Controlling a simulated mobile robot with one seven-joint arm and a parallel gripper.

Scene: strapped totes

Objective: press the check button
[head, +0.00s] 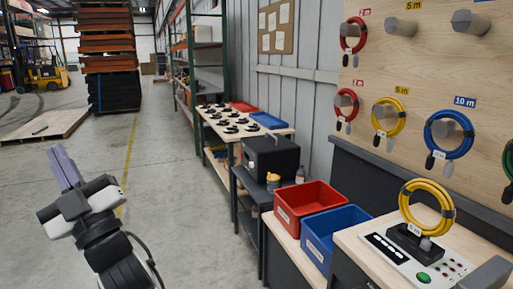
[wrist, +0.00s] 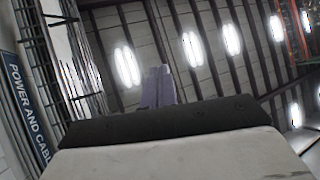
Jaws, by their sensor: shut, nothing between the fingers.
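A round green button (head: 423,277) with a dark rim sits on the front of a pale test panel (head: 397,257) at the lower right of the head view. I cannot read any label on it. A yellow cable coil (head: 403,203) stands upright in a black holder (head: 408,240) on this panel. My gripper (head: 64,166) is raised at the left of the head view, over the floor, far from the panel. Its purple fingers are shut and empty. They also show in the wrist view (wrist: 158,88), pointing toward the ceiling lights; no button shows there.
A red bin (head: 300,205) and a blue bin (head: 333,235) stand left of the panel. A black box (head: 270,155) sits on a dark cart beyond them. Coiled cables hang on pegs on the wooden board (head: 430,75) above the panel. The floor (head: 185,200) between is clear.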

